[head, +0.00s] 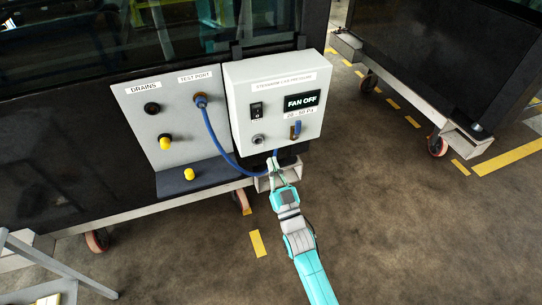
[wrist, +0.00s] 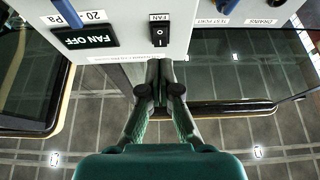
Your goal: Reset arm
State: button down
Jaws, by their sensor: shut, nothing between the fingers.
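My gripper (head: 272,166) is shut and empty just below the lower edge of the white control box (head: 270,78). My teal arm reaches up to it from the bottom of the head view. In the wrist view my gripper (wrist: 160,72) points toward the box (wrist: 192,40), which appears upside down. The box has a FAN OFF display (head: 302,101) and a black rocker switch (head: 257,110). The blue hose (head: 216,143) runs from the test port (head: 201,99) down and right, passing behind or beside my gripper; I cannot tell whether they touch.
A grey panel (head: 133,110) left of the box carries a black drain fitting (head: 152,108), a yellow cap (head: 165,142) and a ledge with another yellow cap (head: 189,174). A second trolley (head: 470,75) stands at the right. The floor (head: 400,220) between and in front is clear.

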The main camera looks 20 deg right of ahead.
jog(key=shift+s+f, duration=0.1)
dwell(0.5)
jog(key=s+f+g, duration=0.2)
jog(key=s+f, duration=0.2)
jog(key=s, duration=0.8)
jog(key=s+f+g, duration=0.2)
jog(key=s+f, duration=0.2)
jog(key=s, duration=0.7)
jog(key=s+r+g, duration=0.2)
jog(key=s+r, duration=0.1)
jog(key=s, duration=0.8)
jog(key=s+r+g, duration=0.2)
jog(key=s+r, duration=0.1)
jog(key=s, duration=0.9)
jog(key=shift+r, duration=0.2)
